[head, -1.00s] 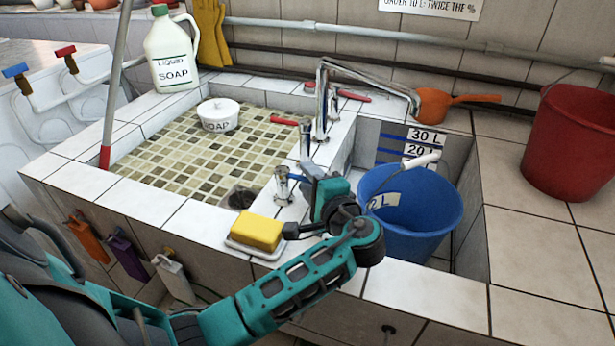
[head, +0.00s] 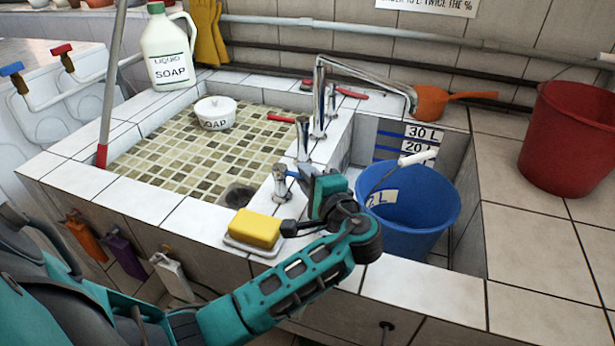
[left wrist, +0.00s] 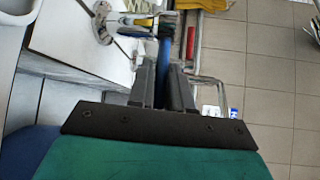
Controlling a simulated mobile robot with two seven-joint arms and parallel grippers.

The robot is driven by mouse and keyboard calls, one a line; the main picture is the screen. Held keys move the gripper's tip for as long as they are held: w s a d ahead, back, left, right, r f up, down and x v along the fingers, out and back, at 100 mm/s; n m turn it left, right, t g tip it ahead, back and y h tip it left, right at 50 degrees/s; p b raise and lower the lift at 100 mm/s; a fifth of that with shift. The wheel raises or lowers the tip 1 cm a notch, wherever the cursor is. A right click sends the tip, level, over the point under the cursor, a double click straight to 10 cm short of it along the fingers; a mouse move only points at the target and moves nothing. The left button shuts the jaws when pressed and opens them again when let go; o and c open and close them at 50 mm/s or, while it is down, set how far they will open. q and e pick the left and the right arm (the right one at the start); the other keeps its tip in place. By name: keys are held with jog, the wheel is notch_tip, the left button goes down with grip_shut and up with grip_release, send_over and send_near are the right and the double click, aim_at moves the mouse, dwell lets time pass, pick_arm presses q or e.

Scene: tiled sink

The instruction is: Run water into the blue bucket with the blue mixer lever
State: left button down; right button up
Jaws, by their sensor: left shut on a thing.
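The blue bucket (head: 425,215) stands upright in the right basin, below the end of the chrome spout (head: 385,80). No water stream can be made out, and the bucket's bottom is hidden. My left gripper (head: 305,181) is at the low chrome tap post on the tiled divider. It is shut on the blue mixer lever (head: 292,174), which is mostly hidden by the gripper in the head view. In the left wrist view the blue lever (left wrist: 165,48) runs between the two fingers of my left gripper (left wrist: 163,75). My right gripper is not in view.
A yellow sponge (head: 253,228) on a dish sits just left of my left gripper. A taller chrome post (head: 303,140) stands behind it. The tiled left basin holds a soap pot (head: 216,112). A red bucket (head: 565,140) and an orange scoop (head: 435,103) are at the right.

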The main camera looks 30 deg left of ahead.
pick_arm(q)
jog(key=shift+s+r+m+t+p, duration=0.2)
jog(key=shift+s+m+t+p, duration=0.15)
jog(key=shift+p, duration=0.4)
jog(key=shift+s+f+m+t+h+p, duration=0.1)
jog(key=shift+s+m+t+h+p, duration=0.15)
jog(key=shift+m+t+h+p, duration=0.5)
jog(key=shift+f, duration=0.1)
jog(key=c, duration=1.2)
grip_release()
jog(key=shift+o, duration=0.2)
jog(key=shift+d, duration=0.1)
